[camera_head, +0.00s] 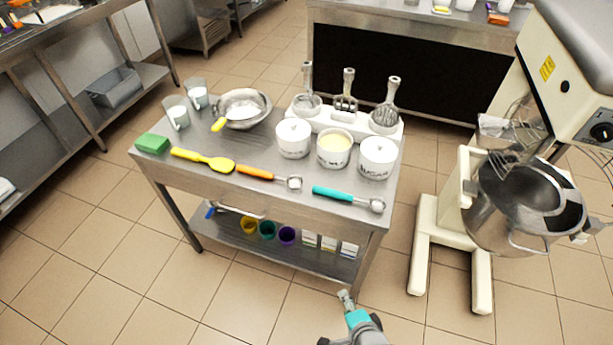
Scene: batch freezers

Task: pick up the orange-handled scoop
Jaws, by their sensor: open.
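The orange-handled scoop (263,174) lies on the near part of the steel table (220,194). Its orange handle points left and its metal bowl lies at the right end. A yellow spatula (203,160) lies to its left and a teal-handled scoop (348,198) to its right, both apart from it. My gripper (346,298) shows at the bottom of the view, low in front of the table and apart from the scoop. It is open, and I see nothing held in it.
Behind the scoop stand white canisters (293,138), a utensil stand (325,121) and a metal bowl (242,118). A green sponge (152,143) and glasses stand at the left. A large mixer (525,200) stands at the right. The tiled floor before the table is clear.

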